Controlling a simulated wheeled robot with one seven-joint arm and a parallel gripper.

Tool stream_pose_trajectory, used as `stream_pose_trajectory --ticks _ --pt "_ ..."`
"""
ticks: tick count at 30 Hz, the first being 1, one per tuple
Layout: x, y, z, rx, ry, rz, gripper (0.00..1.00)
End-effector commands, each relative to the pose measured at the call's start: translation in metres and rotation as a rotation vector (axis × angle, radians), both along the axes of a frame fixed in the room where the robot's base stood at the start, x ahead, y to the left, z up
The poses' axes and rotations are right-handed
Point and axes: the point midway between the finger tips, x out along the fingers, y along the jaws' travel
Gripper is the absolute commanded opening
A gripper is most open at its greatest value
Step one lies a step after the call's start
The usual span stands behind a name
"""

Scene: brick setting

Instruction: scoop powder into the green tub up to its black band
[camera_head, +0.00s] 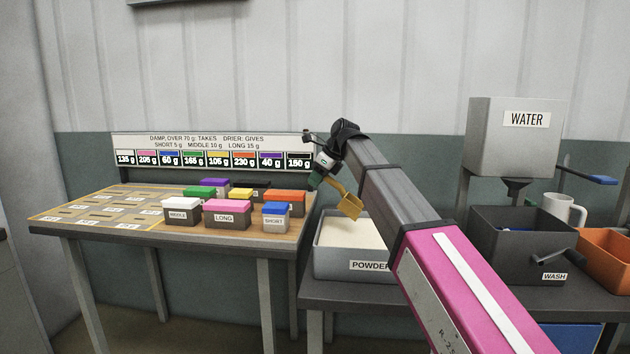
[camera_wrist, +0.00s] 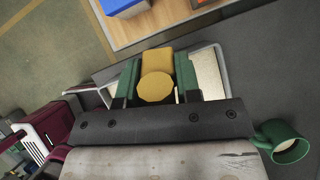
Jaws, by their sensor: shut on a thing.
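My gripper (camera_head: 318,178) is shut on a yellow scoop (camera_head: 350,204). A green cup-like tub with a handle (camera_wrist: 285,143) stands at the lower right of the wrist view, with pale stuff inside. Its black band is not visible, and I cannot make out this tub in the head view.
Several lidded boxes, one with a green lid (camera_head: 200,191), stand on the wooden table (camera_head: 140,228) at left. A sign (camera_head: 212,152) lists weights by colour. At right are a water tank (camera_head: 513,137), a dark wash bin (camera_head: 520,248), a white mug (camera_head: 566,208) and an orange bin (camera_head: 607,258).

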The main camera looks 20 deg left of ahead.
Motion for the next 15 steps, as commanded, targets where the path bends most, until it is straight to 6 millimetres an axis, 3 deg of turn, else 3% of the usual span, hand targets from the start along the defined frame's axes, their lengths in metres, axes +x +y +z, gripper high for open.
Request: stream_pose_trajectory --ticks 15 --pt "-0.0005 -0.0114 0.0067 0.052 0.001 0.001 0.0"
